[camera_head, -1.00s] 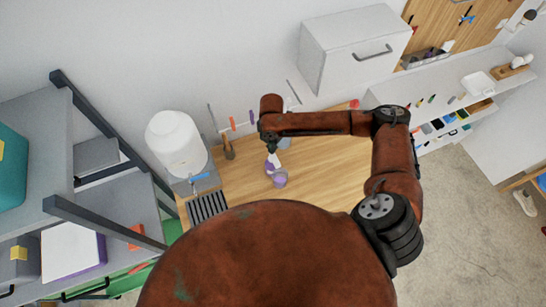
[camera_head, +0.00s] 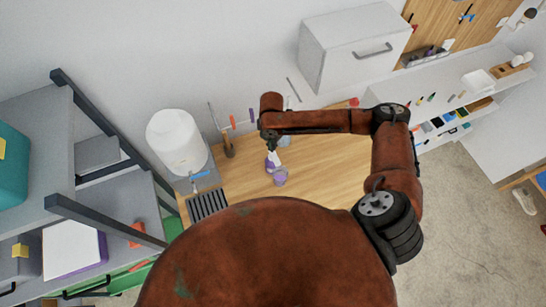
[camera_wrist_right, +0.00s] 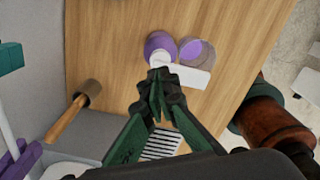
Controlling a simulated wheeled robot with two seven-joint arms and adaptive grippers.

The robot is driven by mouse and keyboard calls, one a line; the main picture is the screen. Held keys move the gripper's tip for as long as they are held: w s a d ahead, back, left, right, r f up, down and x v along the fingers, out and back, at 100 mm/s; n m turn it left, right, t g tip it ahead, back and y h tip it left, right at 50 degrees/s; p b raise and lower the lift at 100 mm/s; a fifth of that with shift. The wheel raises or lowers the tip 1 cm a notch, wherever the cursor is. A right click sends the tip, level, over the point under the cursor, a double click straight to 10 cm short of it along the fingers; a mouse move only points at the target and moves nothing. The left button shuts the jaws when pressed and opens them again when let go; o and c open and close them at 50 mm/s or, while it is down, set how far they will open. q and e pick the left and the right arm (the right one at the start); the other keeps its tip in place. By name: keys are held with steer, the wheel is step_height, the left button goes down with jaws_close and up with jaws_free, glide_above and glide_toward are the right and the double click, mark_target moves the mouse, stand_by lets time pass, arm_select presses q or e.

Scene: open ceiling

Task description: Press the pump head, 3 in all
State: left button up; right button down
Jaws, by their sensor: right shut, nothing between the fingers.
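A purple bottle (camera_head: 270,166) with a white pump head (camera_head: 274,156) stands on the wooden counter. In the right wrist view the purple bottle (camera_wrist_right: 159,43) sits beyond the fingertips, and the white pump head (camera_wrist_right: 184,76) reaches to the right. A clear cup with purple contents (camera_head: 280,177) stands beside the bottle; it also shows in the right wrist view (camera_wrist_right: 197,52). My right gripper (camera_head: 270,144) is shut and empty, close above the pump head. In the right wrist view its fingertips (camera_wrist_right: 160,76) overlap the pump head's near end; I cannot tell whether they touch. My left gripper is not in view.
A white tank (camera_head: 177,141) with a blue tap stands left of the bottle, beside a slatted drain grate (camera_head: 207,204). The counter (camera_head: 325,172) right of the cup is clear.

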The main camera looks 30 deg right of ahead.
steer(key=shift+s+f+b, duration=0.1)
steer(key=shift+f+b, duration=0.35)
steer(key=shift+f, duration=1.3)
steer(key=shift+r+p, duration=1.2)
steer(key=shift+p, duration=0.05)
steer(key=shift+r, duration=0.75)
steer(key=shift+r, duration=2.5)
